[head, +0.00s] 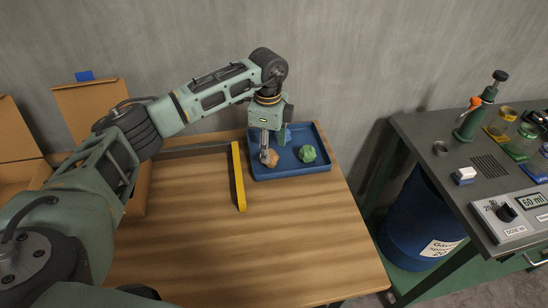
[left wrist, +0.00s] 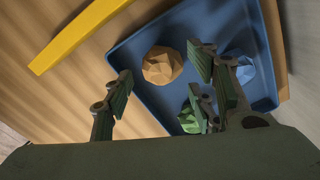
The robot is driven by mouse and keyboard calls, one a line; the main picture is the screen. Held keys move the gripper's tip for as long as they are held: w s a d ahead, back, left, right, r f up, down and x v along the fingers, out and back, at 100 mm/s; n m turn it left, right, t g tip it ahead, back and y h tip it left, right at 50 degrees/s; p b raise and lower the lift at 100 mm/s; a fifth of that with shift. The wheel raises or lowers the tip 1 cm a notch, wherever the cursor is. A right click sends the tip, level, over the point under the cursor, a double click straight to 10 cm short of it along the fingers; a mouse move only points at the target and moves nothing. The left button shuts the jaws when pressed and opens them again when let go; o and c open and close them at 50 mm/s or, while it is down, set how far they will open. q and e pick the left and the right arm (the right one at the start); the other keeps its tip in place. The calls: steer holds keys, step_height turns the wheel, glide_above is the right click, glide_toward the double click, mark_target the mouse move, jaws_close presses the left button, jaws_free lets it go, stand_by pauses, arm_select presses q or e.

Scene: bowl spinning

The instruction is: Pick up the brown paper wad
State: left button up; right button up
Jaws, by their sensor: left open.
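The brown paper wad (head: 271,159) lies in the left part of a blue tray (head: 316,171) on the wooden table. In the left wrist view the wad (left wrist: 162,65) is a faceted tan ball, ahead of and between the fingers. My left gripper (head: 265,152) points down over the wad, and its fingers partly cover the wad in the head view. In the left wrist view my left gripper (left wrist: 160,95) has its fingers spread wide with nothing between the tips. I cannot tell its exact height above the tray. My right gripper does not show.
A green wad (head: 307,153) and a blue wad (left wrist: 242,70) share the tray. A yellow bar (head: 238,176) lies left of the tray. Cardboard boxes (head: 92,115) stand at the left. The front of the table is clear. A bench with instruments (head: 510,213) stands at the right.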

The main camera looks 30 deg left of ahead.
arm_select(q)
steer(key=f, duration=0.3)
steer(key=shift+s+d+f+p, duration=0.15)
steer(key=shift+s+f+p, duration=0.05)
steer(key=shift+f+p, duration=0.2)
steer(key=shift+f, duration=0.25)
steer(key=c, duration=0.7)
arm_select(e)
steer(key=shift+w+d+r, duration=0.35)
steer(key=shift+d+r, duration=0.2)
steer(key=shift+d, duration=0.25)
arm_select(q)
steer(key=shift+c, duration=0.3)
